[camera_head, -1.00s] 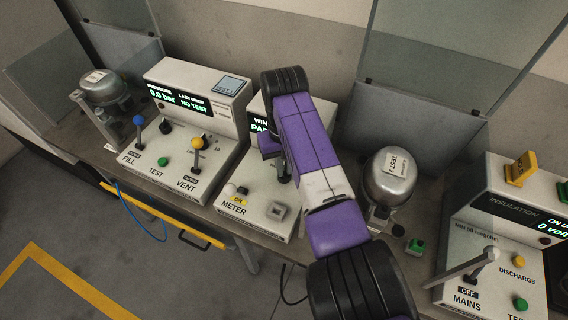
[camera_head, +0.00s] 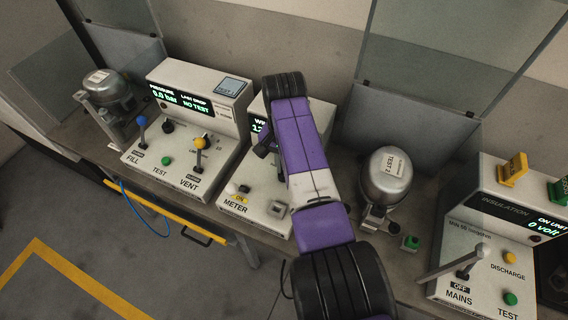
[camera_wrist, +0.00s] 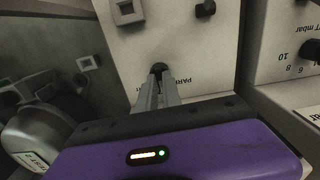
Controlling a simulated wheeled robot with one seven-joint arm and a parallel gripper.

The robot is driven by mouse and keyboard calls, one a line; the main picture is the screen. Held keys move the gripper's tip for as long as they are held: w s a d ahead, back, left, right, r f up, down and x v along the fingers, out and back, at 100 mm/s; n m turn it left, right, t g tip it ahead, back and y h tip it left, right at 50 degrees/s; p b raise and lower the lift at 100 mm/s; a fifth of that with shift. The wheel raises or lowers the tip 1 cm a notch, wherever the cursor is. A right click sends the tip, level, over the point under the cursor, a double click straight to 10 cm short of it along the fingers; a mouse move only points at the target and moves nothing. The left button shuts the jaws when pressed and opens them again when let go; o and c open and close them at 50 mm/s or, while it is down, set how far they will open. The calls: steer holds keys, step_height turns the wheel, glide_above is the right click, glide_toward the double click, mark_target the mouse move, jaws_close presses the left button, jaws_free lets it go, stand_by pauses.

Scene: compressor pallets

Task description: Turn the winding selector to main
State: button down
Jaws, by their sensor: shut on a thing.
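The meter box (camera_head: 246,207) stands mid-bench in the head view, with a lit display (camera_head: 258,126) partly hidden by my purple arm. The selector's dark knob (camera_wrist: 158,67) shows in the wrist view on the pale panel. My gripper (camera_wrist: 160,78) has its two grey fingers shut on this knob. Lettering that seems to read "PARK" lies beside the fingers, partly covered. Other position marks are hidden, so the knob's exact setting cannot be read. In the head view, my arm hides most of the selector.
A pressure box (camera_head: 187,160) with blue and yellow levers stands close on the left. A steel compressor (camera_head: 387,176) stands right of my arm. An insulation box (camera_head: 480,250) with a raised lever is at the far right. Clear screens stand behind.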

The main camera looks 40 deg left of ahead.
steer(key=shift+r, duration=0.1)
stand_by(0.4)
steer(key=c, duration=1.5)
jaws_free()
steer(key=shift+r+b, duration=0.45)
steer(key=shift+r, duration=3.45)
steer(key=shift+f, duration=0.1)
